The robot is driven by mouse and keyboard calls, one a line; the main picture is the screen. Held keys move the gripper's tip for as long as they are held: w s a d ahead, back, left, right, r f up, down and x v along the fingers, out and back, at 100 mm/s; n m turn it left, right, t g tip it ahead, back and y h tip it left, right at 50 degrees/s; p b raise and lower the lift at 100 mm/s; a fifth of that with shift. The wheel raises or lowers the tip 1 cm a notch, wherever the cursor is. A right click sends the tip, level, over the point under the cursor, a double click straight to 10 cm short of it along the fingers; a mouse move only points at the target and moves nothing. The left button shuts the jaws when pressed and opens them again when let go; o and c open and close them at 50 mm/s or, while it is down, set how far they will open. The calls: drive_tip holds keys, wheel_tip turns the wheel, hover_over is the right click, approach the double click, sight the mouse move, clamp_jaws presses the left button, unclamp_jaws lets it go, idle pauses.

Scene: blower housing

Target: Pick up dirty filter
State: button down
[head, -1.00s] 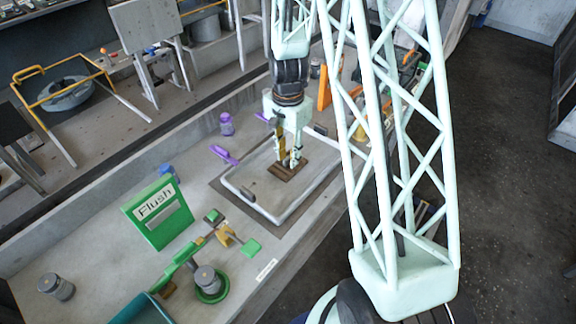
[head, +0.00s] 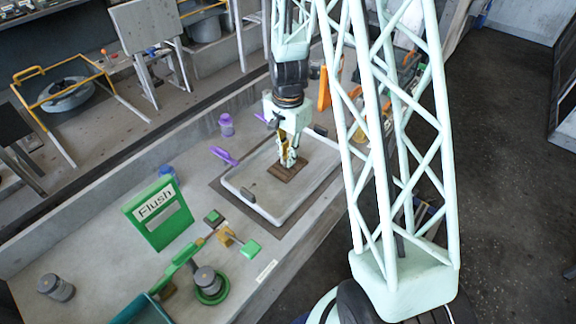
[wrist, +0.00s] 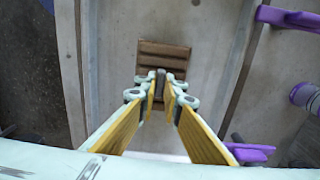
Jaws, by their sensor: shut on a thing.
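The dirty filter (head: 287,172) is a brown, ribbed block lying in the shallow pale tray (head: 262,208). In the wrist view the filter (wrist: 163,55) has a small dark upright handle at its middle. My gripper (head: 289,161) points down over the filter. In the wrist view the yellow-lined fingers of my gripper (wrist: 162,85) are closed on that handle, one on each side. The filter appears flat on the tray floor; a small gap beneath it cannot be told.
A green Flush panel (head: 158,212) stands left of the tray. A purple handle (head: 224,156) and a purple cylinder (head: 226,125) are beside the tray's far left edge. A green valve fixture (head: 209,284) is nearer the front. The tray floor around the filter is clear.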

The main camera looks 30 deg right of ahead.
drive_tip(key=shift+r, duration=0.2)
drive_tip(key=shift+r+p, duration=0.35)
drive_tip(key=shift+r, duration=1.15)
drive_tip(key=shift+s+r, duration=0.15)
drive_tip(key=shift+s, duration=0.05)
drive_tip(key=s+a, duration=0.1)
drive_tip(key=s, duration=0.3)
drive_tip(key=s+a, duration=0.2)
drive_tip(key=s, duration=0.2)
drive_tip(key=s+a+r, duration=0.1)
drive_tip(key=s, duration=0.3)
drive_tip(key=shift+a, duration=0.3)
drive_tip(key=shift+s+b, duration=0.15)
drive_tip(key=shift+b, duration=0.25)
drive_tip(key=shift+s+a+b, duration=0.15)
drive_tip(key=shift+s+b, duration=0.1)
drive_tip(key=shift+b, duration=0.5)
drive_tip(key=shift+s+b, duration=0.1)
drive_tip(key=shift+b, duration=0.3)
drive_tip(key=b, duration=0.1)
drive_tip(key=s+b, duration=0.1)
drive_tip(key=shift+a+b, duration=0.25)
drive_tip(key=shift+b, duration=0.05)
drive_tip(key=shift+s+a+r+b, duration=0.1)
drive_tip(key=shift+s+r+b, duration=0.1)
drive_tip(key=shift+s+b, duration=0.15)
